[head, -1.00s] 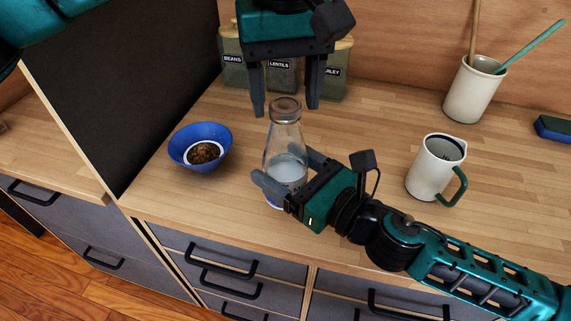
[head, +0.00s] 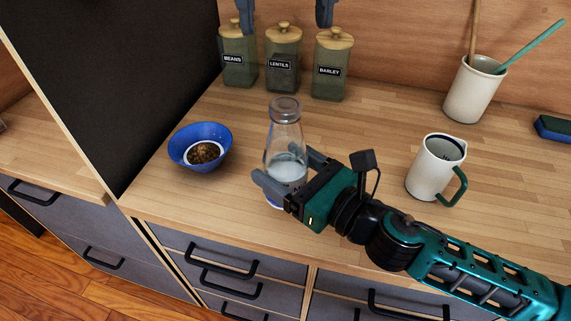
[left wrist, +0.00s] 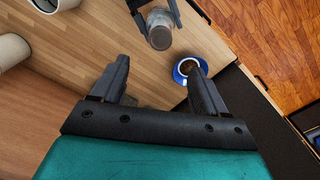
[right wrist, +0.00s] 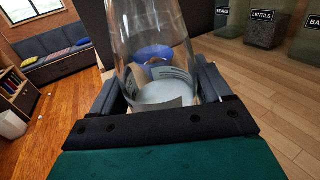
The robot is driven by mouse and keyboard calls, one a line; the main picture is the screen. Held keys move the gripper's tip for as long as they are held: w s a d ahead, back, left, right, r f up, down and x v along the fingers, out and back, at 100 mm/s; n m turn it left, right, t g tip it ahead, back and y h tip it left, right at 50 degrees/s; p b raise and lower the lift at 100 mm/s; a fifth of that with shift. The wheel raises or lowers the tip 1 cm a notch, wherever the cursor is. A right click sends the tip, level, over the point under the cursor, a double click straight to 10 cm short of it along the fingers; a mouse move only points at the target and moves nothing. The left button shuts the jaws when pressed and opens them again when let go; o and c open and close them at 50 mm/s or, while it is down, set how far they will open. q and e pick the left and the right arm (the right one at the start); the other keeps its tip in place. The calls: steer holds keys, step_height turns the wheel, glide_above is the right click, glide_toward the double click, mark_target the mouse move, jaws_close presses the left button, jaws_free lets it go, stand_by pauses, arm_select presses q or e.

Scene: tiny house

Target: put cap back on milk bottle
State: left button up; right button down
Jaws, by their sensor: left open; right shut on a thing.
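The clear glass milk bottle (head: 284,138) stands upright on the wooden counter, with pale milk low inside. A greyish round cap (head: 285,104) appears to sit on its mouth; how firmly it is seated cannot be told. In the left wrist view the cap (left wrist: 160,38) shows from above. My right gripper (head: 283,167) is shut around the lower body of the bottle, with a finger on each side; its fingers also show in the right wrist view (right wrist: 157,82). My left gripper (head: 286,14) is open and empty, high above and behind the bottle; its fingers show apart in the left wrist view (left wrist: 158,70).
A blue bowl (head: 181,145) with brown contents stands left of the bottle. Labelled canisters (head: 282,72) line the back. A white mug (head: 431,168) and a utensil crock (head: 472,95) stand to the right. A dark panel (head: 110,75) borders the counter's left side.

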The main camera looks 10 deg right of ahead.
arm_select(q)
steer(key=shift+r, duration=0.75)
arm_select(e)
steer(key=shift+r, duration=0.1)
